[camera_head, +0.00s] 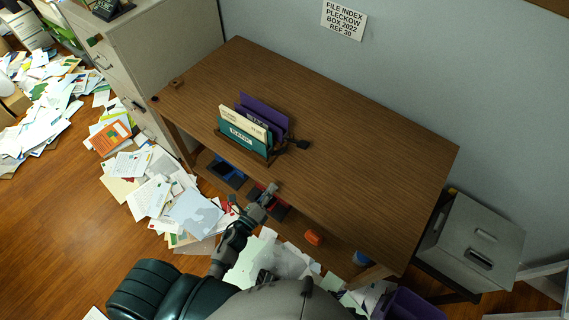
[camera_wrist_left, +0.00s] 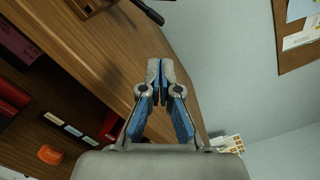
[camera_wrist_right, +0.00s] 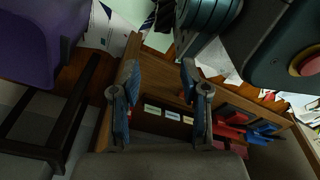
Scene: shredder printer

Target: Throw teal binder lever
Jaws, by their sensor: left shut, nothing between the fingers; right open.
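A teal binder (camera_head: 236,137) stands upright at the front of a small wooden rack on the desk, with cream and purple binders (camera_head: 262,117) behind it. A black lever (camera_head: 299,144) sticks out at the rack's right side. What looks like this lever (camera_wrist_left: 148,12) also shows at the top of the left wrist view. My left gripper (camera_head: 272,188) is shut and empty near the desk's front edge, apart from the rack and lever. It also shows shut in the left wrist view (camera_wrist_left: 160,70). My right gripper (camera_wrist_right: 160,70) is open and empty, by the desk's edge.
The wooden desk (camera_head: 370,160) is clear to the right of the rack. A shelf beneath holds red and blue items and an orange object (camera_head: 313,238). Papers (camera_head: 190,210) litter the floor. A grey cabinet (camera_head: 475,245) stands right of the desk, a purple bin (camera_head: 410,305) in front.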

